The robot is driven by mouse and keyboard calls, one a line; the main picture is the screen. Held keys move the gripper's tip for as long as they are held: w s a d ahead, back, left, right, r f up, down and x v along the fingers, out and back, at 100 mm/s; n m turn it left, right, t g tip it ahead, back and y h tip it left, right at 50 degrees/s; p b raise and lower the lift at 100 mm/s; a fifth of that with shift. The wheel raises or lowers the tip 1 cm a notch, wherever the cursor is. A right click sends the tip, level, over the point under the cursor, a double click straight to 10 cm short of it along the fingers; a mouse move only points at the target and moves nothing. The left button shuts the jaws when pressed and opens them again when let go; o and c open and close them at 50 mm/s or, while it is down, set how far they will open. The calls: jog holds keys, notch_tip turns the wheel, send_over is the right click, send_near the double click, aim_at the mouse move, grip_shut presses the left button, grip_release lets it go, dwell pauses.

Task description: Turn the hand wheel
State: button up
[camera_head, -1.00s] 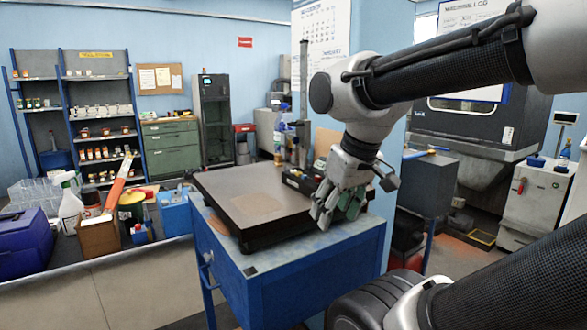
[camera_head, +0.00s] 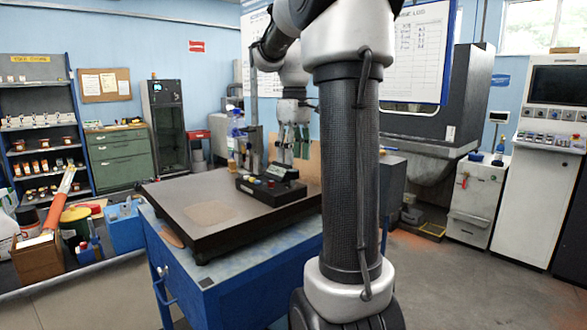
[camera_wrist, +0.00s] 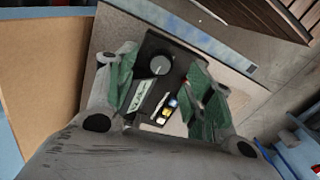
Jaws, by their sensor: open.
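A black control box (camera_head: 270,185) with several coloured buttons lies on the dark plate of the blue bench. My gripper (camera_head: 294,140) points down above the box's back end, with green-padded fingers apart. In the wrist view, my gripper (camera_wrist: 162,78) is open, and the knob appears between its fingers. Whether the fingers touch the knob cannot be told. In the head view the knob is not clear.
The dark plate (camera_head: 175,195) covers most of the blue bench (camera_head: 240,295); its left part is clear. A thin upright post stands behind it. A grey machine (camera_head: 425,125) and a white cabinet (camera_head: 475,200) stand at right. A counter with a wooden box (camera_head: 38,258) is at left.

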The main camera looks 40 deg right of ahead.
aim_at(293, 171)
notch_tip(293, 171, down, 4)
jog(key=shift+a+f, duration=0.1)
jog(key=c, duration=1)
jog(key=shift+m, duration=0.4)
jog(key=m, duration=1.1)
jog(key=shift+m, duration=0.3)
